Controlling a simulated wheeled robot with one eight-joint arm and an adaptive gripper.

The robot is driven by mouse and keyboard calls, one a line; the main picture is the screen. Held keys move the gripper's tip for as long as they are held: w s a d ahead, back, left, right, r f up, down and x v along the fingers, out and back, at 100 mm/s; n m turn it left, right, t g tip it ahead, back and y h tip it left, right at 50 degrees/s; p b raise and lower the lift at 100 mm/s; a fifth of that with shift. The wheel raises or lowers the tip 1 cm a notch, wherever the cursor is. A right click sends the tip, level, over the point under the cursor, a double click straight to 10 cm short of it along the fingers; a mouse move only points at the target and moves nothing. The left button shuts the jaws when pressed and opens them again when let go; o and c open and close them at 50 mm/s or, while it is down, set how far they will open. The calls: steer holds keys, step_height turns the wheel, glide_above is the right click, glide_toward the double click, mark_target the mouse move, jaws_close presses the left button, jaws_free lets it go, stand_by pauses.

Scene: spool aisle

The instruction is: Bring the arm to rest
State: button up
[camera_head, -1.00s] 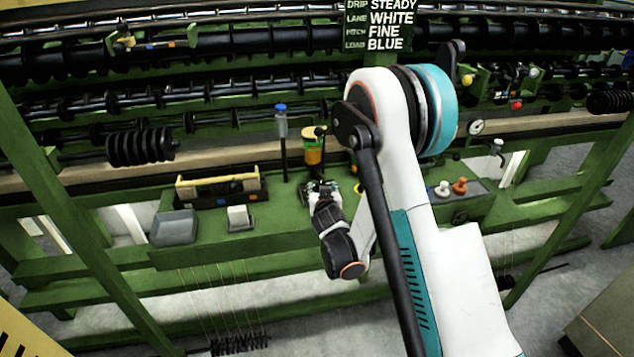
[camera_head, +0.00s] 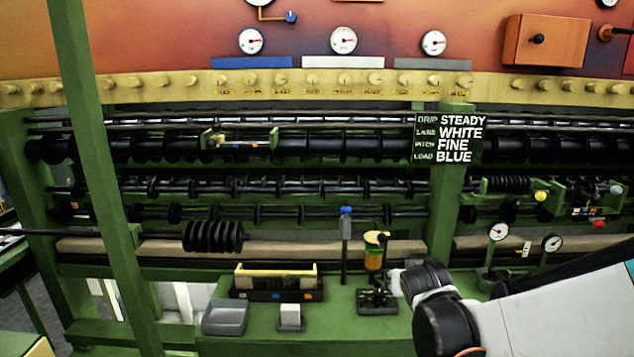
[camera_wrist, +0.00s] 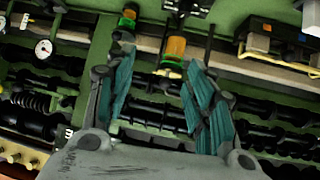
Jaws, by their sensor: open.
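My gripper (camera_wrist: 160,68) shows in the wrist view with two teal-padded fingers spread apart and nothing held between them. Beyond the fingertips is an amber jar (camera_wrist: 174,47); whether they are near it I cannot tell. In the head view my arm comes in from the lower right, with its black wrist joints (camera_head: 432,300) in front of the green shelf (camera_head: 345,332). The fingers are not clear in the head view. The amber jar (camera_head: 374,257) stands on the shelf, up and left of my wrist, with a dark fixture (camera_head: 376,299) below it.
A blue-topped post (camera_head: 345,240), a yellow-handled tray (camera_head: 274,283), a grey bin (camera_head: 225,318) and a white block (camera_head: 290,317) are on the shelf to the left. Black roller rows run behind. A green upright (camera_head: 450,215) with a sign stands above my wrist.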

steer(key=s+r+g+y, duration=0.1)
steer(key=s+r, duration=0.1)
steer(key=s, duration=1.2)
steer(key=s+a+r+n+g, duration=0.1)
steer(key=s+r+g, duration=0.1)
steer(key=s, duration=1.2)
steer(key=shift+s+a+g+y, duration=0.15)
steer(key=shift+s+g+y, duration=0.15)
steer(key=shift+y, duration=0.1)
